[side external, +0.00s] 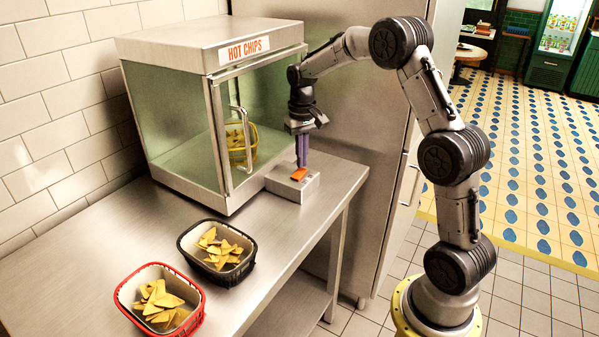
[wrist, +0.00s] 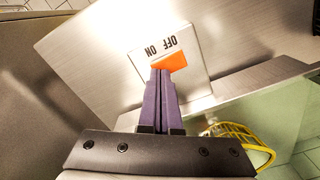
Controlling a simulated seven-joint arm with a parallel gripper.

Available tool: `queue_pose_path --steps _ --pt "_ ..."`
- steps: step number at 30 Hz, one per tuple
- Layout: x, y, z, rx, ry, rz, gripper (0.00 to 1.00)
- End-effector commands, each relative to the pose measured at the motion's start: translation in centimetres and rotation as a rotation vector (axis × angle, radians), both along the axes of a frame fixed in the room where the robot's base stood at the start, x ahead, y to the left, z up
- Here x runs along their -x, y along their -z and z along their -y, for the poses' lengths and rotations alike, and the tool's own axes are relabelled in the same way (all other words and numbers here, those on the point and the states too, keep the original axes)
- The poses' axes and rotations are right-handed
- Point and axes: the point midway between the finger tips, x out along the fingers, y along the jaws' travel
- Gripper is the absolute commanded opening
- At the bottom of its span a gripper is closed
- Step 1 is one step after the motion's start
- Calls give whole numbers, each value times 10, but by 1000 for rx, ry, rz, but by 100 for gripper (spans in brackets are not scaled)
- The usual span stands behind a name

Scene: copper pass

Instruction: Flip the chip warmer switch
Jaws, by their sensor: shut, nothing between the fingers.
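The chip warmer (side external: 210,110) is a steel and glass cabinet marked HOT CHIPS, standing at the back of the steel counter. Its switch is an orange rocker (side external: 299,174) on a small steel box (side external: 283,186) at the cabinet's right side. In the wrist view the orange switch (wrist: 172,62) sits beside the printed words OFF and ON. My gripper (side external: 302,163) points down with its purple fingers shut and empty. The fingertips are right at the switch and overlap its edge in the wrist view. I cannot tell whether they touch it, or which way it is set.
A yellow basket of chips (side external: 240,145) stands inside the cabinet behind the glass door with its vertical handle (side external: 243,140). A black basket (side external: 217,252) and a red basket (side external: 160,300) of chips sit on the front counter (side external: 95,250). A tall steel cabinet (side external: 350,110) stands behind the arm.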

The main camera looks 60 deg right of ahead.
Motion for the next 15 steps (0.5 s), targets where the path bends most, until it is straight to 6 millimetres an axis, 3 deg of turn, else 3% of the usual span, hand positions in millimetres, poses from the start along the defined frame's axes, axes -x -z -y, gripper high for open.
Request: queue_pose_path --steps 15 --pt "0 7 0 0 0 0 0"
